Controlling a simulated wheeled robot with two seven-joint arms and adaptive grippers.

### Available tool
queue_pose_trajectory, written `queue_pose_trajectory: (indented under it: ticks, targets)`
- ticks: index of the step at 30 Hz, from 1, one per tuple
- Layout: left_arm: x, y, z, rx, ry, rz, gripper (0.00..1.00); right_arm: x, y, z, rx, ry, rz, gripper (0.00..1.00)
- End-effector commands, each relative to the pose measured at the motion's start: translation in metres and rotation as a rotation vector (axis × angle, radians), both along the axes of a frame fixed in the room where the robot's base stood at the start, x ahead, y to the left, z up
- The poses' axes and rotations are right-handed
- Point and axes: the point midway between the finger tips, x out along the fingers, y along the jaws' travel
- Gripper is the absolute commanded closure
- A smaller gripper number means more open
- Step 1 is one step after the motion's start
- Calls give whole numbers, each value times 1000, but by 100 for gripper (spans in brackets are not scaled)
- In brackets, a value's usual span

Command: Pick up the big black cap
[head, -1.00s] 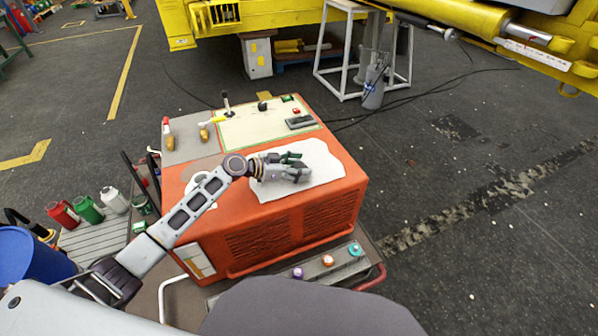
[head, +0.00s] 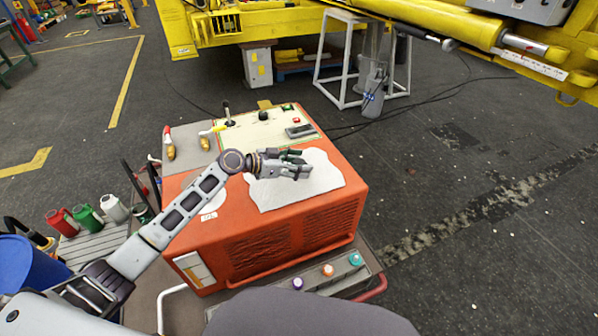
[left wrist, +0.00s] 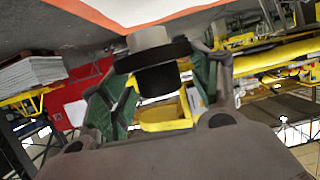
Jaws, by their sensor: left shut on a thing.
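My left gripper (head: 296,165) is over the white cloth (head: 325,180) on the orange box. In the left wrist view its green-padded fingers (left wrist: 160,85) are closed around the big black cap (left wrist: 155,66). The cap shows a wide dark rim and a narrower dark body between the fingers. A short grey cylindrical part (left wrist: 148,38) shows on the far side of the rim. In the head view the fingers largely hide the cap. My right gripper is not in view.
The orange box (head: 285,245) has a control panel (head: 262,132) with levers and buttons at its back. Yellow-handled tools (head: 169,146) lie at its left. Red, green and white containers (head: 88,216) stand at left. Small coloured caps (head: 327,270) sit on the front ledge.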

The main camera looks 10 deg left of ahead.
Motion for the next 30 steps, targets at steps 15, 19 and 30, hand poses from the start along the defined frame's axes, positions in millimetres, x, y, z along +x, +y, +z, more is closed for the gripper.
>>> queue_pose_trajectory:
  ticks: [15, 19, 30]
  targets:
    - [0, 0, 44, -1, 0, 0, 65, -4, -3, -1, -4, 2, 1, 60]
    - [0, 0, 44, -1, 0, 0, 65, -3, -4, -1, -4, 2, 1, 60]
    - [0, 0, 43, -1, 1, 0, 65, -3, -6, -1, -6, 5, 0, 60]
